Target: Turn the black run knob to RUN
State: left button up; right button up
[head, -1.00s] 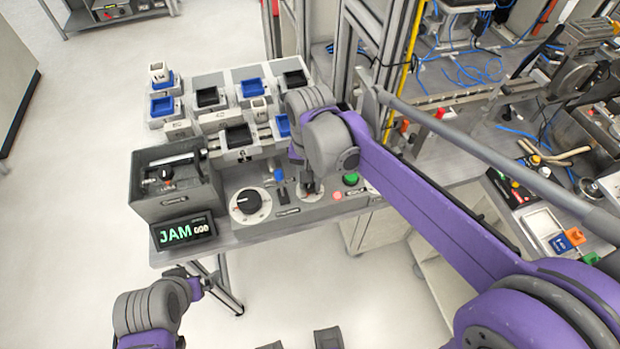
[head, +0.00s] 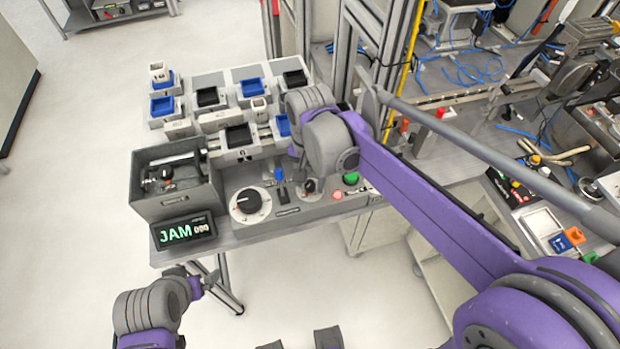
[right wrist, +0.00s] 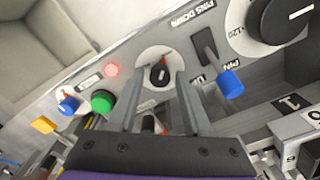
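A small black knob (head: 309,186) with a pale pointer stands on a round white dial on the grey control panel. It also shows in the right wrist view (right wrist: 159,76), with a red mark beside it. My right gripper (right wrist: 160,84) is open, its two grey fingers apart on either side of the knob, with a gap visible on both sides. In the head view my right arm hides most of this gripper. A larger black knob (head: 247,201) sits on a white dial further left. My left gripper (head: 205,282) hangs in front of the table; its fingers are unclear.
A green button (head: 351,179) and a red button (head: 337,195) lie right of the small knob. A blue-tipped lever (head: 279,175) stands to its left. A display reading JAM (head: 183,231) and a grey box (head: 172,205) are at the left. Trays stand behind.

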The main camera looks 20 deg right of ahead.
aim_at(310, 184)
jog(key=shift+o, duration=0.6)
notch_tip(310, 184, up, 11)
jog(key=shift+p, duration=0.4)
jog(key=shift+f, duration=0.15)
